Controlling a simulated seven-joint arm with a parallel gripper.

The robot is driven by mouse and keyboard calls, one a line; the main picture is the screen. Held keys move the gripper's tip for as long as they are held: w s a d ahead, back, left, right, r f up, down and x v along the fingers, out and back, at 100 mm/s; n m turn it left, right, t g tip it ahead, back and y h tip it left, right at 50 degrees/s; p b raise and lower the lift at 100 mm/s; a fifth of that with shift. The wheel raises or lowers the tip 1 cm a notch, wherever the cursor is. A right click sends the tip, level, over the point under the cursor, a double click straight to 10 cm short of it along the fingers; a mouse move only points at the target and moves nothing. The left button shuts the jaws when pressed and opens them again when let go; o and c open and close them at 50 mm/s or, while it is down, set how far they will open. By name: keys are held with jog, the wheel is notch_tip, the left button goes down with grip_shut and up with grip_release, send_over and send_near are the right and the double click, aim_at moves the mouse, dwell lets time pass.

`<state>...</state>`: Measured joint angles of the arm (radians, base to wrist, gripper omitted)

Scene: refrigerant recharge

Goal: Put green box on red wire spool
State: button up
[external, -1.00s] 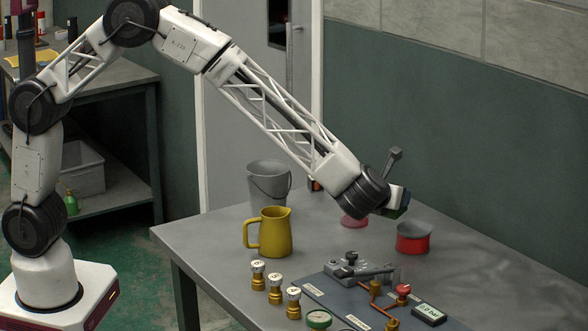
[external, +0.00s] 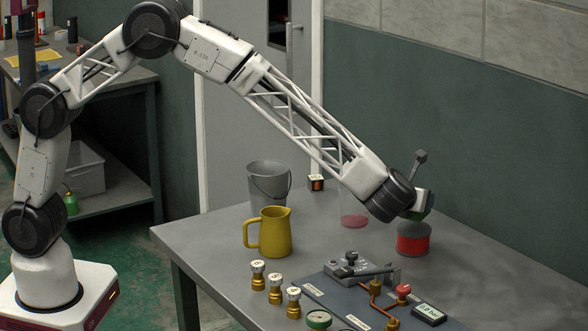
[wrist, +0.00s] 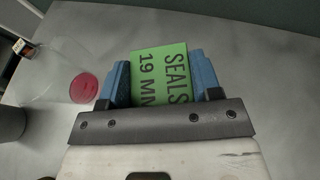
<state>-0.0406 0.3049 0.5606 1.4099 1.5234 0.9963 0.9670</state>
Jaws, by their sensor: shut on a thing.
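My gripper (external: 424,206) is shut on the green box (wrist: 160,68). In the wrist view the box sits between the blue finger pads (wrist: 161,88), with its "SEALS 19 MM" label facing the camera. In the external view only a small dark green part of the box (external: 430,204) shows at the end of my arm. The red wire spool (external: 413,245), a red drum with grey ends, stands on the table just below my gripper. The box appears to be above the spool and apart from it. The spool cannot be seen in the wrist view.
A clear container with a red bottom (external: 353,217) stands left of the spool. A grey bucket (external: 270,186), yellow jug (external: 274,234) and small dark box (external: 317,182) stand farther left. A valve panel (external: 330,288) and several brass fittings are in front. The table's right side is clear.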

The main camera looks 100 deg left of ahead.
jog(key=shift+f, duration=1.6)
jog(key=shift+f, duration=0.1)
jog(key=o, duration=0.9)
jog(key=v, duration=1.2)
